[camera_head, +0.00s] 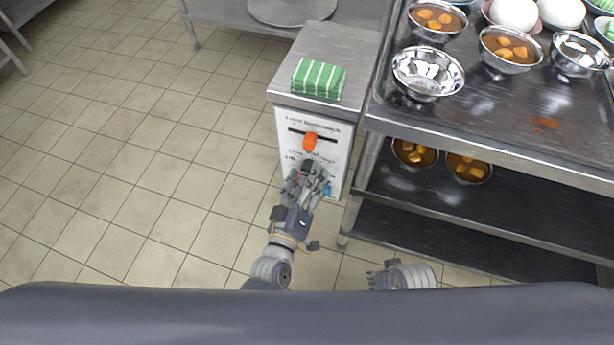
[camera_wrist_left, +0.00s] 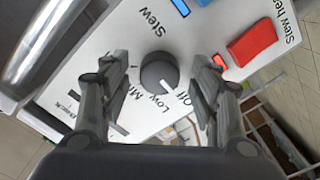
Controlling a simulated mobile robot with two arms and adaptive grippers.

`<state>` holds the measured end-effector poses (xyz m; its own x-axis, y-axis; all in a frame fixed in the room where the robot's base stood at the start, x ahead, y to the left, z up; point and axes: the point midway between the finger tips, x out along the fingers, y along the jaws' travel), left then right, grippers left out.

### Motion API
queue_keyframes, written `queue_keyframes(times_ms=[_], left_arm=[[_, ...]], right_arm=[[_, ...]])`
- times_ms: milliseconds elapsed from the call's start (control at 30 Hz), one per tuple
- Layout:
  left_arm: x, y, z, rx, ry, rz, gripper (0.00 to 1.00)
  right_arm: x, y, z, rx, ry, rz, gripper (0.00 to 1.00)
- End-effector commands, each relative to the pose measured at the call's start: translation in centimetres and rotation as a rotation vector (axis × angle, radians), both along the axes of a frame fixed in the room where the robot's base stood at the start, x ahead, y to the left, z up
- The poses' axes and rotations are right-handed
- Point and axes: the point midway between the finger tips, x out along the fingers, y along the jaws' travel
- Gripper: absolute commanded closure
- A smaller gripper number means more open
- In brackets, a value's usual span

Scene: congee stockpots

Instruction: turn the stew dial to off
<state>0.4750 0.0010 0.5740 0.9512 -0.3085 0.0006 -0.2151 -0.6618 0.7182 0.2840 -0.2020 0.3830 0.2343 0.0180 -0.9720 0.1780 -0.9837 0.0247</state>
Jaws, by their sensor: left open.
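The stew dial (camera_wrist_left: 158,70) is a dark round knob on a white labelled panel (camera_wrist_left: 120,38), seen in the left wrist view. Its white pointer mark faces the lower right, around the "Low" and "Off" labels. My left gripper (camera_wrist_left: 161,75) is open, with one finger on each side of the dial; I cannot tell whether either touches it. In the head view my left gripper (camera_head: 311,175) is in front of the cabinet's panel (camera_head: 342,150) and hides most of the dial. My right gripper (camera_head: 379,278) is low in the head view, partly hidden, its jaws unclear.
An orange-red block (camera_head: 310,141) sits on the panel above my left gripper. A green striped cloth (camera_head: 319,78) lies on the cabinet top. A steel shelf cart (camera_head: 480,125) with several bowls stands close on the right. Tiled floor (camera_head: 150,150) is clear on the left.

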Motion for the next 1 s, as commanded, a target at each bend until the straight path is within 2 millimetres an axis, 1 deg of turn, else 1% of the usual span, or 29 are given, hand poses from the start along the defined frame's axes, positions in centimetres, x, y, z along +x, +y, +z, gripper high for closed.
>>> queue_keyframes(times_ms=[167,400,500,600,733,1000], left_arm=[[-2.3,0.7,-0.2,0.002,0.004,-0.001,0.44],[-7.2,2.3,-0.2,0.002,0.004,-0.002,0.44],[-8.8,2.8,-0.1,0.001,0.003,-0.002,0.44],[-10.1,3.3,-0.1,0.0,0.001,0.0,0.44],[-11.0,3.6,-0.1,0.0,0.001,-0.001,0.44],[-11.2,3.7,0.0,0.0,0.0,0.0,0.44]], right_arm=[[-0.1,0.0,-0.1,0.0,0.002,0.001,0.6],[-0.2,0.0,-0.1,0.0,0.004,0.001,0.6],[-0.2,0.0,-0.1,0.0,0.004,0.001,0.6],[-0.2,0.0,-0.1,0.0,0.004,0.001,0.6],[-0.2,0.0,-0.1,0.0,0.004,0.001,0.6],[-0.2,0.0,-0.1,0.0,0.004,0.001,0.6]])
